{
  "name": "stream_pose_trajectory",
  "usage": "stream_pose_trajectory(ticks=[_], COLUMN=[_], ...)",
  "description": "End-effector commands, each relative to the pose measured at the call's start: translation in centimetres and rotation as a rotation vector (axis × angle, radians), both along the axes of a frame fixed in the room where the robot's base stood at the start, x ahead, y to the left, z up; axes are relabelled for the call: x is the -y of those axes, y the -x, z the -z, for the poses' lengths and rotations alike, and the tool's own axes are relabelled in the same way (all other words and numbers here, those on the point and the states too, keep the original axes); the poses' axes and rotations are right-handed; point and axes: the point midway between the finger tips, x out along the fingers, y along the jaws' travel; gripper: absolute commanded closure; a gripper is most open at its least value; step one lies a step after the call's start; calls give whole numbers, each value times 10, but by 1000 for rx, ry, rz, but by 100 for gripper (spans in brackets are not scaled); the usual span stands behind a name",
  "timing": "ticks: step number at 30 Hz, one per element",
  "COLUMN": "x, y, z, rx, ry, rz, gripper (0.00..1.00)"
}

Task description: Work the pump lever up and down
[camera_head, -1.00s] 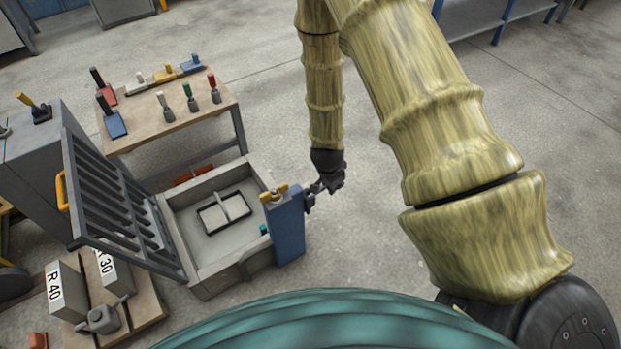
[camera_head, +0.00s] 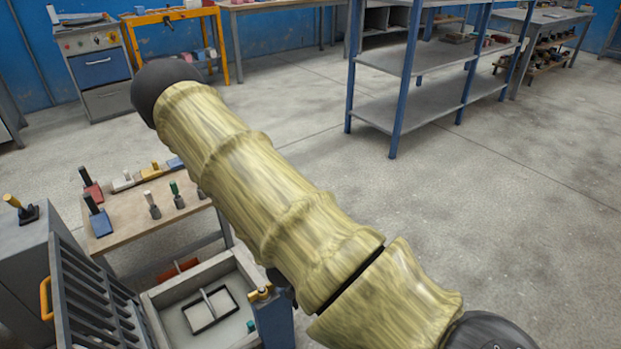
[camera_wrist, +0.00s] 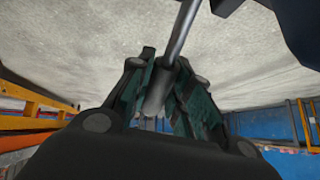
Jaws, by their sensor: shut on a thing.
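The pump lever (camera_wrist: 182,32) shows in the wrist view as a thin metal rod with a thicker grey grip at its end. My gripper (camera_wrist: 166,72) is shut on that grip, with its dark green finger pads on both sides. The rod runs up toward dark parts at the top edge. In the head view the blue pump box (camera_head: 275,326) stands at the right side of the grey mould, partly cut off and partly behind my arm. My gripper and the lever are hidden behind my arm there.
The open grey mould (camera_head: 165,295) has a slatted lid (camera_head: 85,295) tipped to the left. A wooden table (camera_head: 140,215) with several handled tools stands behind it. A blue-framed shelf (camera_head: 430,95) stands at the back right. Floor on the right is clear.

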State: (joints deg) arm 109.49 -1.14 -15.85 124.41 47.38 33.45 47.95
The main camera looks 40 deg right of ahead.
Motion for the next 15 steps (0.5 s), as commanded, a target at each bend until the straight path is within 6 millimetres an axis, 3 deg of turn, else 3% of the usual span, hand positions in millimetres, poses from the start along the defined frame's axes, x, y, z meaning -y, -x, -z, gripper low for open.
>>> stream_pose_trajectory(ticks=[8,9,12,15], x=[-1,-1,-1,-1], y=[-3,-3,-2,-1], z=[-1,-1,0,0], rx=[3,3,2,2], ry=[0,0,0,-1], rz=[-4,-4,-3,-2], gripper=[100,73,57,57])
